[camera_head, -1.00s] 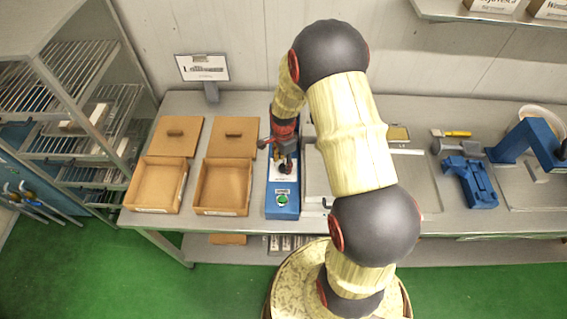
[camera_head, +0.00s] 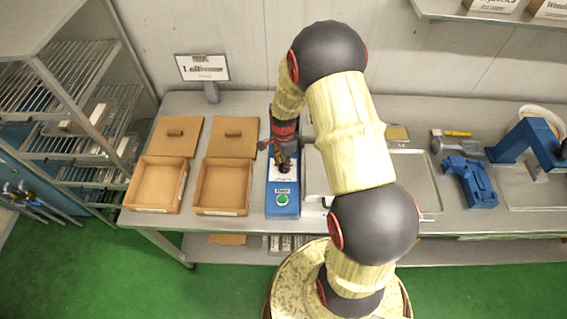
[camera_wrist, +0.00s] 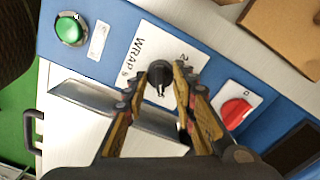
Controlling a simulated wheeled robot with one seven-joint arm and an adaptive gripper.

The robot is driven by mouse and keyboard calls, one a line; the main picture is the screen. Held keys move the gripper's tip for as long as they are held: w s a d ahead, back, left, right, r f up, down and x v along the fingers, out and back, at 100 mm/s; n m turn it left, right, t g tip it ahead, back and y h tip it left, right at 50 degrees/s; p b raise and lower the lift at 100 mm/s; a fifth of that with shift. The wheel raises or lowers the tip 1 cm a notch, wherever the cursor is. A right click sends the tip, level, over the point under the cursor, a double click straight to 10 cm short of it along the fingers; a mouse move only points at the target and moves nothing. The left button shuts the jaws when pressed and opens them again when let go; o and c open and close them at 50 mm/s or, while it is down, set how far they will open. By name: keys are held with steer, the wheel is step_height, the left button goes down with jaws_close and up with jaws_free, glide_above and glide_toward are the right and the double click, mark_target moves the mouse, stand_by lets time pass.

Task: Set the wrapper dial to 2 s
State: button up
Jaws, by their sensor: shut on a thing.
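The wrapper is a long blue unit (camera_head: 283,211) on the bench. In the wrist view, its black wrapper dial (camera_wrist: 159,72) stands on a white plate (camera_wrist: 135,52) marked "WRAP s", with a "2" at the plate's upper right. My gripper (camera_wrist: 158,82) has its fingertips on either side of the dial, shut on it. A pale mark shows on the dial's lower side in the wrist view, but its exact setting is hard to read. In the head view my gripper (camera_head: 284,166) hides the dial.
A green button (camera_wrist: 70,29) and a red knob (camera_wrist: 235,112) sit on the same panel, either side of the dial. Two open cardboard boxes (camera_head: 155,209) stand left of the unit. A metal tray (camera_head: 425,160) and blue tool (camera_head: 470,185) lie to the right.

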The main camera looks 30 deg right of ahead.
steer(key=shift+c, duration=1.1)
steer(key=shift+n, duration=0.4)
steer(key=n+b, duration=0.1)
steer(key=n, duration=0.3)
steer(key=shift+w+n, duration=0.1)
steer(key=shift+n, duration=0.2)
steer(key=n+b, duration=0.1)
steer(key=n, duration=0.5)
steer(key=shift+b, duration=0.3)
steer(key=n, duration=0.6)
steer(key=shift+n+b, duration=0.3)
steer(key=shift+b, duration=0.1)
steer(key=n, duration=0.5)
steer(key=shift+a+n+b, duration=0.1)
steer(key=shift+n+b, duration=0.2)
steer(key=shift+n, duration=0.1)
steer(key=o, duration=1.2)
steer(key=shift+c, duration=0.2)
